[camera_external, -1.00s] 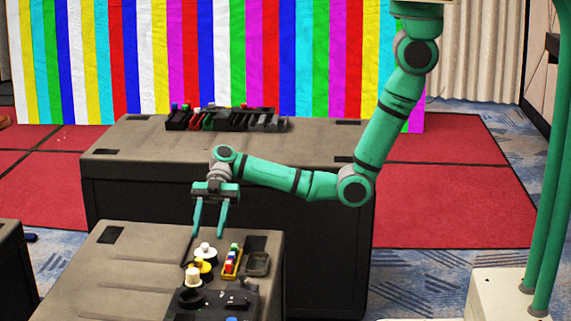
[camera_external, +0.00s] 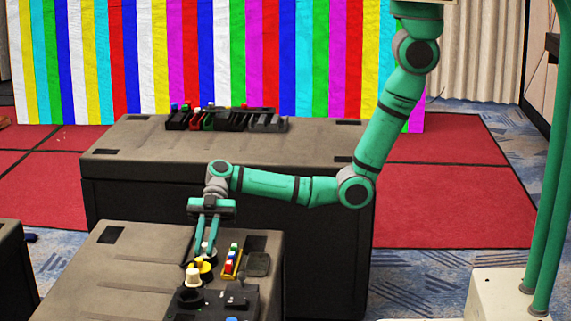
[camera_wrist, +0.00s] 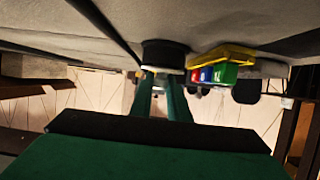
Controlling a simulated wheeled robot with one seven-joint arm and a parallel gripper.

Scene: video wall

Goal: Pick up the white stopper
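The white stopper (camera_external: 206,246) sits at the back of a group of knob-like pieces on the near case. It has a white top and a dark round base, and the base shows in the wrist view (camera_wrist: 165,53). My gripper (camera_external: 206,249) points down over it, with its two green fingers drawn close together on either side of the white top. In the wrist view my gripper's fingers (camera_wrist: 161,85) meet the piece just at the dark base. The fingers hide most of the white top. I see no clear gap under the stopper.
A yellow piece (camera_external: 205,267) and a cream-topped knob (camera_external: 193,276) stand just in front. A black control box (camera_external: 218,303) lies nearer. The case's left side is clear.

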